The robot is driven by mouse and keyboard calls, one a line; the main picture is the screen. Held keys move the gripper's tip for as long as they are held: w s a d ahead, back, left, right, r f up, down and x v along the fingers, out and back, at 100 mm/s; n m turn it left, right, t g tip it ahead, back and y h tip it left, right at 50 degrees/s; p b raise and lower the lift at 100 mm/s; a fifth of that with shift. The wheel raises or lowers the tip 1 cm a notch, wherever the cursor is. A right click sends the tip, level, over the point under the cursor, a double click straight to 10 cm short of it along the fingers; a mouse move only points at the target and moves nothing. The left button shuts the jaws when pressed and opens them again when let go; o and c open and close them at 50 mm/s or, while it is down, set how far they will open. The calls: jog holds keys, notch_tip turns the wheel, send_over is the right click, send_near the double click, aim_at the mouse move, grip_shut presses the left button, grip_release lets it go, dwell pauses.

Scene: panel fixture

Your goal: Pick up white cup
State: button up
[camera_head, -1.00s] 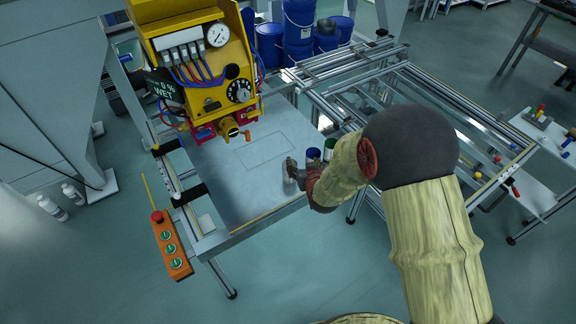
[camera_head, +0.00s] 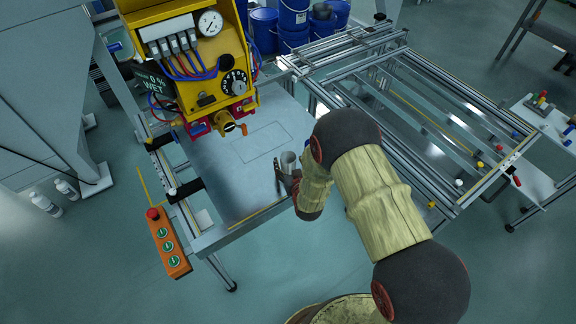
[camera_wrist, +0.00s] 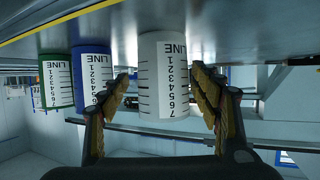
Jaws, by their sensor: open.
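The white cup (camera_wrist: 163,75) has a printed scale marked LINE and shows upside down in the wrist view, hanging from the table surface at the top. In the head view the cup (camera_head: 289,162) looks grey and stands on the panel table near its front edge. My gripper (camera_head: 284,180) is open, low at the table, with its fingers on either side of the cup. In the wrist view a gap shows at the left finger; the right finger is close to the cup, and contact cannot be told.
A blue cup (camera_wrist: 92,75) and a green cup (camera_wrist: 57,82) stand left of the white cup in the wrist view; my arm hides them in the head view. A yellow gauge box (camera_head: 195,65) overhangs the table's back left. An orange button box (camera_head: 168,244) sits at the left edge.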

aim_at(287, 159)
jog(key=b+x, duration=0.2)
jog(key=x, duration=0.3)
jog(key=shift+s+a, duration=0.1)
jog(key=shift+a, duration=0.1)
jog(key=shift+c, duration=0.2)
jog(key=c, duration=1)
jog(key=shift+o, duration=0.2)
